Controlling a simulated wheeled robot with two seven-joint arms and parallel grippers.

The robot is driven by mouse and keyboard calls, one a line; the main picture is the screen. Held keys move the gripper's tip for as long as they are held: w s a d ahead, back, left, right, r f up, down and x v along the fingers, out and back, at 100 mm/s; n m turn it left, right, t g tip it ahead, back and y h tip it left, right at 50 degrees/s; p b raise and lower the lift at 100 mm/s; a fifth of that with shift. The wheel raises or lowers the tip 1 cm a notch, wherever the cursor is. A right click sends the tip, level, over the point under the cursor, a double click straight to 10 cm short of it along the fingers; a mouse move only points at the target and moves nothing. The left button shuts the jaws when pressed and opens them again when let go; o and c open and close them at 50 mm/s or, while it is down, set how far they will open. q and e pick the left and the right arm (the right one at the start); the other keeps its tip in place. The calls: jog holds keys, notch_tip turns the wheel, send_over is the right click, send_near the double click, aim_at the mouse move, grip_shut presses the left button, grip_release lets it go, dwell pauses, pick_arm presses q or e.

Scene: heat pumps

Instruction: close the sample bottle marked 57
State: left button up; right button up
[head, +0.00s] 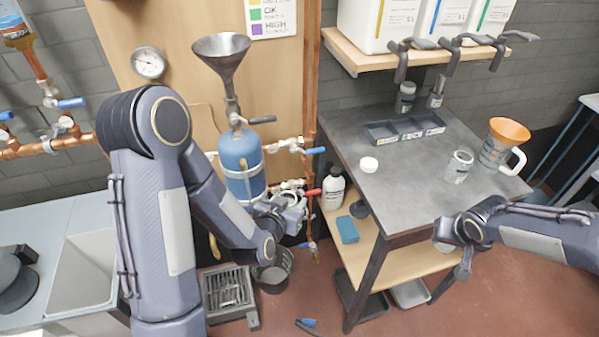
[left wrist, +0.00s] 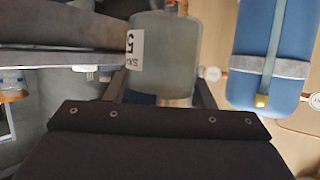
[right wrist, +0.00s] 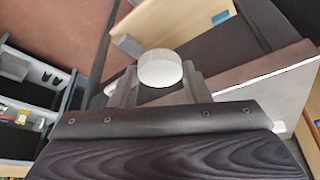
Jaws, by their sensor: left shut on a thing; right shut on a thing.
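My left gripper (head: 285,207) is shut on a grey, see-through sample bottle (left wrist: 163,60), in front of the blue tank. The bottle's white label (left wrist: 136,49) shows a 5; the rest of the number is out of sight. In the head view the held bottle is small and partly hidden by the gripper. My right gripper (head: 464,268) is low at the front right of the dark table. In the right wrist view it is shut on a round white cap (right wrist: 160,68). The bottle and cap are far apart.
The dark table (head: 385,195) carries another white lid (head: 368,164), a glass jar (head: 459,165), a jug with an orange funnel (head: 503,143) and a compartment tray (head: 405,131). The blue tank (head: 240,160), valves and copper pipes stand close behind my left gripper.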

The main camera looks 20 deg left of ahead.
pick_arm(q)
jog(key=w+d+f+m+g+h, duration=0.1)
jog(key=d+f+m+h, duration=0.1)
jog(key=d, duration=0.5)
jog(key=w+d+f+m+g+h, duration=0.1)
jog(key=d+m+g+h, duration=0.1)
jog(key=d+m+h, duration=0.3)
jog(key=d+h, duration=0.1)
jog(key=d, duration=0.1)
jog(key=shift+d+f+m, duration=0.3)
jog(key=shift+d+f, duration=0.1)
pick_arm(e)
jog(key=s+a+r+n+g+y, duration=0.2)
jog(key=s+a+r+n+y, duration=0.2)
jog(key=s+a+r+n, duration=0.55)
jog(key=w+a+n+g, duration=0.5)
jog(key=w+a+n, duration=0.6)
jog(key=a+n, duration=0.4)
jog(key=shift+a+r+n+g+h, duration=0.2)
jog(key=shift+r+n+g+h, duration=0.15)
jog(key=shift+n, duration=0.8)
jog(key=shift+f, duration=0.15)
